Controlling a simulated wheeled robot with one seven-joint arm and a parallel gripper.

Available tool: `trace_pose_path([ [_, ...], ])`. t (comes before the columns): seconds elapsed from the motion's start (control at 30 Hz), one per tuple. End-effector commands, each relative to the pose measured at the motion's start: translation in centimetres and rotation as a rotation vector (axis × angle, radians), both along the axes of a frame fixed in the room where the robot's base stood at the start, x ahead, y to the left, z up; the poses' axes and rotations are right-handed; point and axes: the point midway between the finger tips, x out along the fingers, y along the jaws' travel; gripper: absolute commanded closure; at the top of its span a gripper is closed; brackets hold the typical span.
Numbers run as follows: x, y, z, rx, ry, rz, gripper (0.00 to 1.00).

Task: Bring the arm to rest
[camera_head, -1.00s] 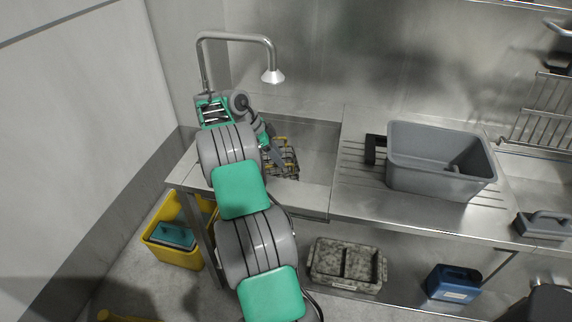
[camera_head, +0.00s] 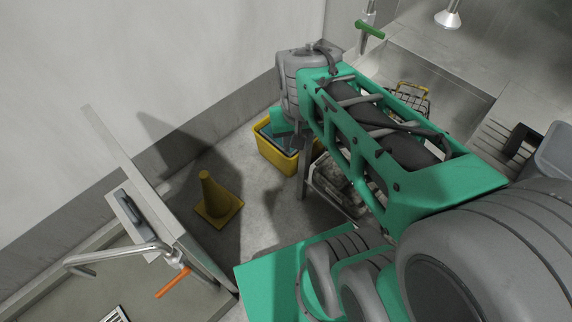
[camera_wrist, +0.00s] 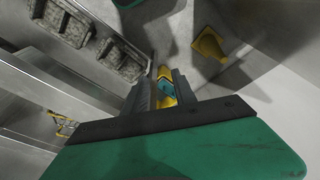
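My green and grey arm crosses the right half of the head view, and its end bends down at the upper middle, left of the sink (camera_head: 450,85). In the wrist view my gripper (camera_wrist: 163,80) points down toward the floor. Its two grey fingers stand apart, and nothing is held between them. The yellow bucket (camera_wrist: 166,72) shows in the gap, well below the fingers. In the head view the bucket (camera_head: 270,152) stands on the floor under my arm's end, partly hidden by it.
A yellow cone (camera_head: 217,197) stands on open floor. A grey tub (camera_head: 553,155) sits on the drainboard. A wire rack (camera_head: 412,97) lies in the sink. A bare wall runs along the left.

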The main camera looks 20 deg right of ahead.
Motion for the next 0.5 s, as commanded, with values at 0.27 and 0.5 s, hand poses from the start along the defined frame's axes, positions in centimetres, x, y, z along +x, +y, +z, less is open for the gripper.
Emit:
trace_pose_path([
  [0.27,-4.5,4.7,-2.1,0.042,0.004,0.246,0.68],
  [0.5,-4.4,4.6,-2.1,0.041,0.004,0.241,0.68],
])
